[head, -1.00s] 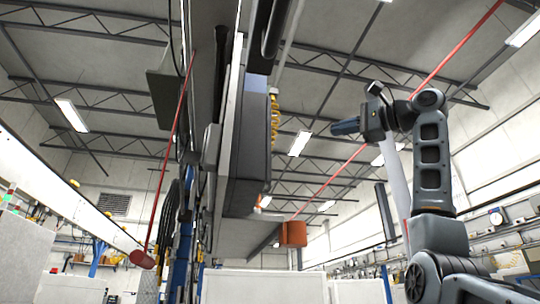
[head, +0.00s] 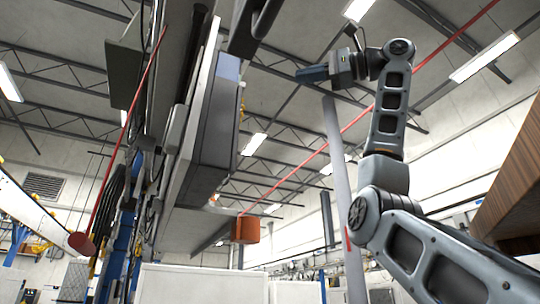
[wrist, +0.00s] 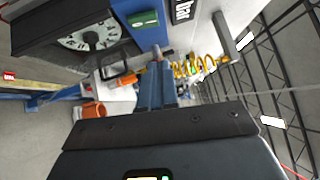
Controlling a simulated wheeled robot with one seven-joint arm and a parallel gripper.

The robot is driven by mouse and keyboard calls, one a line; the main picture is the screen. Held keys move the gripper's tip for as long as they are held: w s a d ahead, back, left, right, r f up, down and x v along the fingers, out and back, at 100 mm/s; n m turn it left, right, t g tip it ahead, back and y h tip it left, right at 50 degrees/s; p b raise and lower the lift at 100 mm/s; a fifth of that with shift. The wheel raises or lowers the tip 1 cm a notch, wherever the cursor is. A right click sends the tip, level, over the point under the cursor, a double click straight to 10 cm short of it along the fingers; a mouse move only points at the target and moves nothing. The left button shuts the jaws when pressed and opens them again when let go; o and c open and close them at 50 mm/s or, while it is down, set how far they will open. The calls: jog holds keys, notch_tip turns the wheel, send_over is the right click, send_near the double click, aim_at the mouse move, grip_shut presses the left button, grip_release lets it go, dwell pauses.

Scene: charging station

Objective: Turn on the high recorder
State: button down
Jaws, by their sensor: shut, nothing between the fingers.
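My gripper (head: 304,74) is raised at upper right in the head view, its blue fingers pointing left, apart from the tall grey panel (head: 211,135). In the wrist view, my gripper (wrist: 157,62) is shut with nothing in it. Beyond it, at upper left, is a dark box with a round white dial (wrist: 88,36). A blue panel (wrist: 143,33) with a green switch-like piece (wrist: 143,19) and a black "bar" label adjoins it. I cannot tell which of these is the high recorder.
An orange container (head: 247,229) sits low behind the panel. A red line runs diagonally behind my arm. A brown wooden block (head: 512,185) stands close at the right edge. Yellow coiled hoses (wrist: 190,68) hang past my fingers. The space between gripper and panel looks open.

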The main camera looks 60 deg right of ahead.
jog(key=a+p+x, duration=0.2)
jog(key=x, duration=1)
jog(key=shift+a+r, duration=0.15)
jog(key=shift+a, duration=0.3)
jog(key=shift+w, duration=0.1)
